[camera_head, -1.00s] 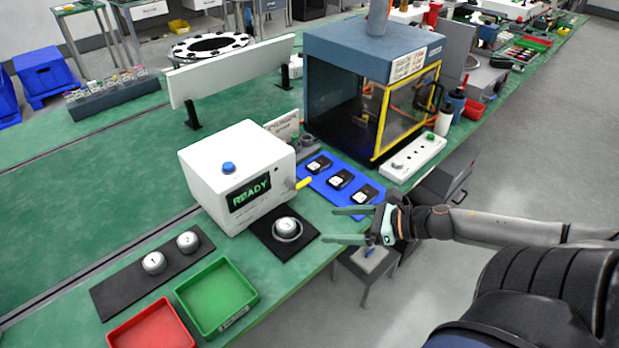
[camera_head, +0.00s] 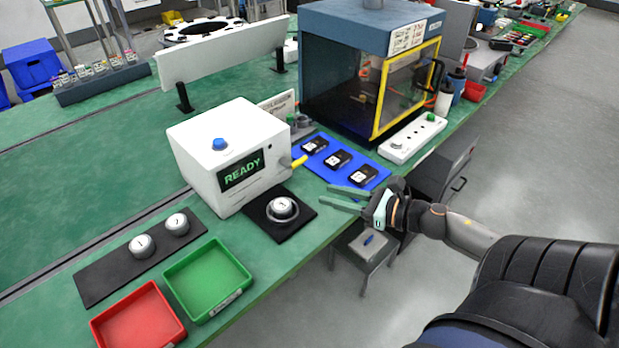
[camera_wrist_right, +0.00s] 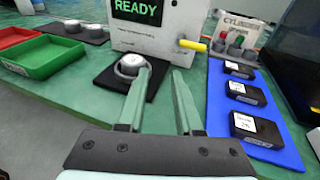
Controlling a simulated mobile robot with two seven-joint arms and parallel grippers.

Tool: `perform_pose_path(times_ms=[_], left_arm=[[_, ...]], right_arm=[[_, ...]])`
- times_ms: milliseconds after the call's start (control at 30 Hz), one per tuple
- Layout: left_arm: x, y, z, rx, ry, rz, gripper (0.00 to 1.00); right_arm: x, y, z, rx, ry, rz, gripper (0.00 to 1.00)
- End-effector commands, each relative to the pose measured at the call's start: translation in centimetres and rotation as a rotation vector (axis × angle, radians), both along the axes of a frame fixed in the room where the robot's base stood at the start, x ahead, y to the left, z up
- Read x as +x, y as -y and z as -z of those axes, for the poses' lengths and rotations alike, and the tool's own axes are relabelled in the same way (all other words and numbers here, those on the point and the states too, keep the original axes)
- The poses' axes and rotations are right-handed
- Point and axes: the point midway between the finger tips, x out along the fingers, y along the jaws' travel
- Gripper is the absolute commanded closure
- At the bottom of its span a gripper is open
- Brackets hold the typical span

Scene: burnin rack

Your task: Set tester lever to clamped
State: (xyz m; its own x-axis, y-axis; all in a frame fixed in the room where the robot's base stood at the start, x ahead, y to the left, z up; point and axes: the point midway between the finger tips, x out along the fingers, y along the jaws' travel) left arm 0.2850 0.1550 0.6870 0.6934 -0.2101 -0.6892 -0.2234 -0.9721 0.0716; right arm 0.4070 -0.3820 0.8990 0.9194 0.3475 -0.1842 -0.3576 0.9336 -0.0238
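The tester is a white box (camera_head: 228,148) with a blue button on top and a green "READY" screen (camera_head: 241,174). Its lever with a yellow grip (camera_head: 299,162) sticks out from the right side, and the grip also shows in the right wrist view (camera_wrist_right: 192,45). A round metal part (camera_head: 282,208) sits on the black pad (camera_head: 264,227) in front of the tester. My right gripper (camera_head: 345,199) is open and empty, to the right of the pad and nearer than the lever. In the right wrist view its fingers (camera_wrist_right: 160,92) point toward the tester, apart from the lever. My left gripper is not in view.
A blue mat (camera_head: 320,170) with several black modules lies right of the lever. A blue chamber with a yellow-framed door (camera_head: 407,85) stands behind it. Green (camera_head: 243,290) and red (camera_head: 178,335) trays and a dark strip with two round parts (camera_head: 95,284) lie at the left front.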

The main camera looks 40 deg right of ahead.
Motion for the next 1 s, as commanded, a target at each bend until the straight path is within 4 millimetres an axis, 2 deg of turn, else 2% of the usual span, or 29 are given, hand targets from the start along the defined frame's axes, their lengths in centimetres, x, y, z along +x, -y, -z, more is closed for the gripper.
perform_pose_path(times_ms=[33, 200, 300, 533, 1000], left_arm=[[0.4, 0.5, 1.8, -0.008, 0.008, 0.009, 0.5], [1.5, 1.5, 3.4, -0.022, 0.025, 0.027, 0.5], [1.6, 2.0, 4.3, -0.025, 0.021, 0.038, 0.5], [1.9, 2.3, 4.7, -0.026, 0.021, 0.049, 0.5], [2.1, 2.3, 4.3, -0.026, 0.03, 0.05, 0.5]], right_arm=[[0.4, 0.5, 1.5, 0.017, 0.044, 0.045, 0.73], [1.0, 1.8, 2.5, 0.047, 0.146, 0.166, 0.92], [1.1, 2.5, 2.9, 0.06, 0.184, 0.221, 1.0], [1.2, 3.2, 3.2, 0.075, 0.223, 0.282, 1.0], [1.7, 3.2, 3.0, 0.075, 0.226, 0.282, 1.0]])
